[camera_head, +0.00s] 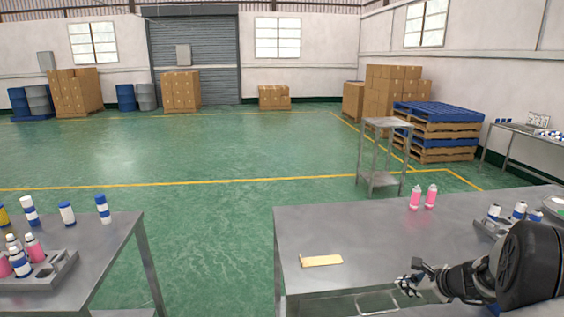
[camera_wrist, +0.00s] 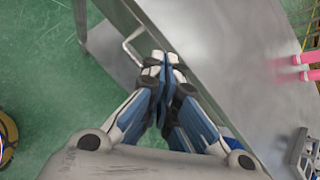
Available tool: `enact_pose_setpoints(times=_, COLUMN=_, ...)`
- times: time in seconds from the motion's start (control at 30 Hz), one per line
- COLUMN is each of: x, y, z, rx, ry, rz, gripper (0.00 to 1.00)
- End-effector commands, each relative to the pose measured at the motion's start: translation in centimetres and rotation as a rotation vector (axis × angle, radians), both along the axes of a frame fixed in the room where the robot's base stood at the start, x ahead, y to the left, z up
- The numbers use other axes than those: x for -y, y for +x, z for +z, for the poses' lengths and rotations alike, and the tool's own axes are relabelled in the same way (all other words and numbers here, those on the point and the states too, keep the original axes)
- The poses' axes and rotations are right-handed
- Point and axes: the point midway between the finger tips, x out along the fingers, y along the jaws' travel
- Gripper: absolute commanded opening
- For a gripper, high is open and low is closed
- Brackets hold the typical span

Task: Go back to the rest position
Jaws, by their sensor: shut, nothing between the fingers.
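My gripper (camera_head: 412,283) is at the lower right in the head view, by the front edge of the right metal table (camera_head: 380,235). In the wrist view my gripper (camera_wrist: 163,62) points away with its fingertips together, shut and empty. Below the fingertips the table's edge and a lower frame part (camera_wrist: 130,45) show. The right table also fills the right of the wrist view (camera_wrist: 225,60).
Two pink bottles (camera_head: 422,197), a wooden piece (camera_head: 321,260) and a holder with blue-white cans (camera_head: 495,215) are on the right table. The left table (camera_head: 90,265) carries a rack (camera_head: 45,275) and several cans. Green floor (camera_head: 200,230) lies between the tables.

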Motion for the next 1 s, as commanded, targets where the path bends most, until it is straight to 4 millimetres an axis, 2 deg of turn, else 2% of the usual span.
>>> enact_pose_setpoints(times=0.03, x=-3.1, y=-0.6, z=3.0, rx=0.018, ry=-0.070, rz=0.121, gripper=0.00)
enact_pose_setpoints(times=0.2, x=-11.6, y=-5.0, z=9.8, rx=0.061, ry=-0.303, rz=0.510, gripper=0.00)
enact_pose_setpoints(times=0.27, x=-14.2, y=-7.1, z=11.7, rx=0.075, ry=-0.385, rz=0.644, gripper=0.00)
enact_pose_setpoints(times=0.4, x=-19.3, y=-13.0, z=15.0, rx=0.108, ry=-0.582, rz=0.950, gripper=0.00)
enact_pose_setpoints(times=0.5, x=-21.9, y=-17.6, z=16.6, rx=0.129, ry=-0.727, rz=1.159, gripper=0.00)
enact_pose_setpoints(times=0.63, x=-24.0, y=-23.8, z=17.6, rx=0.148, ry=-0.920, rz=1.422, gripper=0.00)
enact_pose_setpoints(times=0.8, x=-24.4, y=-30.9, z=17.6, rx=0.154, ry=-1.165, rz=1.723, gripper=0.00)
enact_pose_setpoints(times=0.9, x=-23.9, y=-33.8, z=17.2, rx=0.147, ry=-1.279, rz=1.850, gripper=0.00)
enact_pose_setpoints(times=1.0, x=-23.4, y=-35.5, z=16.9, rx=0.138, ry=-1.356, rz=1.934, gripper=0.00)
